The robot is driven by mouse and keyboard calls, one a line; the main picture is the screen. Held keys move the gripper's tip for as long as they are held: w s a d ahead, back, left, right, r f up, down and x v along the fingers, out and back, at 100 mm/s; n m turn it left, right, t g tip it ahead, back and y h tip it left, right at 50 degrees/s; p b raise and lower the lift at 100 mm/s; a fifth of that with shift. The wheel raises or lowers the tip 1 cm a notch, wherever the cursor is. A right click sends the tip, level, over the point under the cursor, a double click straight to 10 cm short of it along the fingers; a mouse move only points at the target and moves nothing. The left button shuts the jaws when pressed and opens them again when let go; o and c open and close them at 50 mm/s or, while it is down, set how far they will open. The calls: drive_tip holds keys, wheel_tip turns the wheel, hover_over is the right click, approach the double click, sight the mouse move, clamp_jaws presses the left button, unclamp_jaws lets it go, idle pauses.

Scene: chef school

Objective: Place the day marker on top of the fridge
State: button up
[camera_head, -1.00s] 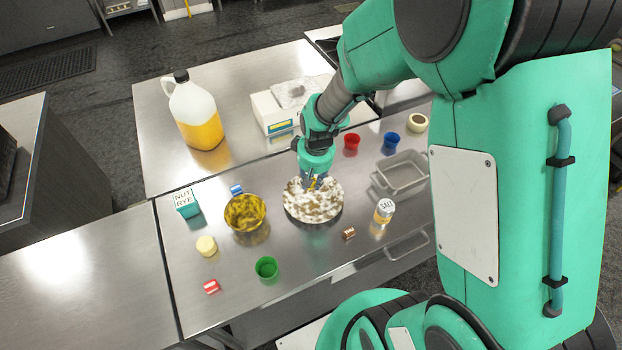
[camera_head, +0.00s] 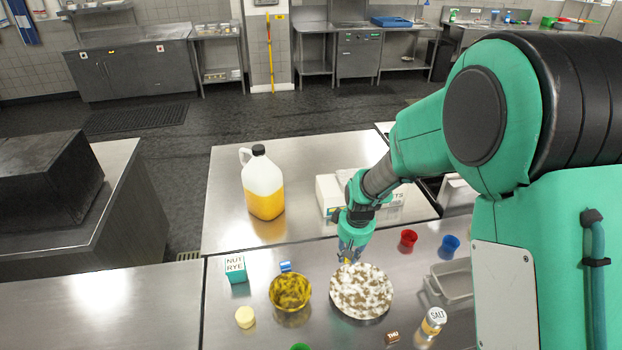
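A small blue-and-white block (camera_head: 285,266) lies on the steel table behind the yellow-brown bowl (camera_head: 290,292) and may be one. My gripper (camera_head: 352,258) points down just behind and above the speckled round plate (camera_head: 361,291). Its fingertips are small and dark with a yellowish spot, so I cannot tell whether they are open or hold anything. No fridge is clearly recognisable. A low steel cabinet with doors (camera_head: 135,72) stands against the far wall at the left and could be one.
Dark floor (camera_head: 180,165) lies open beyond.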

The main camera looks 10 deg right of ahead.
drive_tip(key=w+a+r+n+p, duration=0.35)
drive_tip(key=w+a, duration=0.55)
drive_tip(key=w, duration=0.3)
drive_tip(key=n+g+p, duration=0.2)
drive_tip(key=n+p, duration=0.7)
drive_tip(key=n, duration=0.3)
hover_over(222, 231)
drive_tip(key=f, duration=0.2)
drive_tip(key=shift+r, duration=0.2)
drive_tip(key=shift+f+p, duration=0.35)
drive_tip(key=shift+f, duration=2.6)
drive_tip(key=shift+f+p, duration=0.35)
drive_tip(key=shift+f, duration=1.7)
